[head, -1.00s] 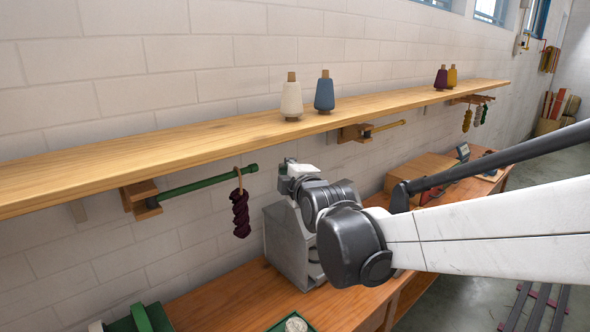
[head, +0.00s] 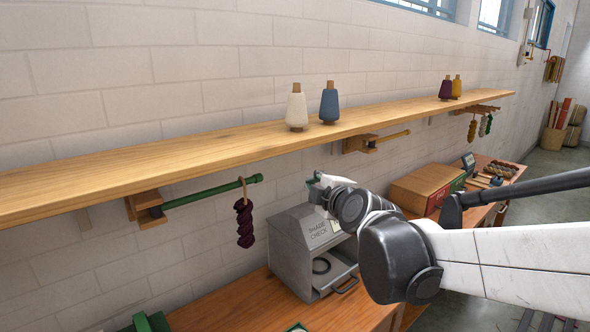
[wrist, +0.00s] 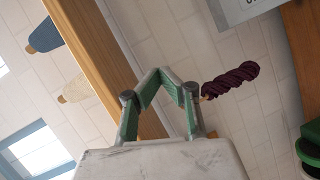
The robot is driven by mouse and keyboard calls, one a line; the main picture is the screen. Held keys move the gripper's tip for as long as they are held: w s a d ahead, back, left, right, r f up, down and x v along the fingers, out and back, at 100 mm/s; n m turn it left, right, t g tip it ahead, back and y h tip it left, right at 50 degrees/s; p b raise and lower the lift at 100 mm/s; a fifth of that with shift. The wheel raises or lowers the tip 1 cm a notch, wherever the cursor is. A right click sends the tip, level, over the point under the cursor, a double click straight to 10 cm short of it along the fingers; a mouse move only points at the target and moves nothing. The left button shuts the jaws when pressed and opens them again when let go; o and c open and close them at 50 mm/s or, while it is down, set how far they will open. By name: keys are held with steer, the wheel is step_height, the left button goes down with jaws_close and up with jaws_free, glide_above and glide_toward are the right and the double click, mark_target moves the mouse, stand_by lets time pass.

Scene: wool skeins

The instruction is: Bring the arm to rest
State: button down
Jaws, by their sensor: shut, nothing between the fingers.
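My gripper (wrist: 160,76) is shut and empty; its green-padded fingers meet at the tips in the wrist view. In the head view my gripper (head: 316,182) is small, in front of the wall, below the shelf and right of the green peg (head: 212,190). My arm reaches in from the right. A dark purple skein (head: 245,222) hangs by its loop near the end of the green peg, apart from my gripper. The skein also shows in the wrist view (wrist: 232,80), to the right of my fingers.
A long wooden shelf (head: 120,165) carries cones of yarn, including a white one (head: 297,110) and a blue one (head: 329,104). A grey shade-check box (head: 290,258) stands on the bench (head: 245,305) below my gripper. Several skeins hang from a far peg rack.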

steer(key=s+d+f+m+g+h, duration=0.1)
steer(key=s+d+f+m, duration=0.3)
steer(key=s, duration=0.5)
steer(key=s+d+f+m+g+h, duration=0.2)
steer(key=s+d+f+m+g, duration=0.2)
steer(key=s+m, duration=0.4)
steer(key=s+d+f+m+g+h, duration=0.1)
steer(key=s+d+f+m+g, duration=0.2)
steer(key=s, duration=0.9)
steer(key=d+f+m, duration=0.2)
steer(key=d+m, duration=0.1)
steer(key=d, duration=0.1)
steer(key=shift+f+m+h, duration=0.15)
steer(key=shift+m+h, duration=0.15)
steer(key=shift+h, duration=0.1)
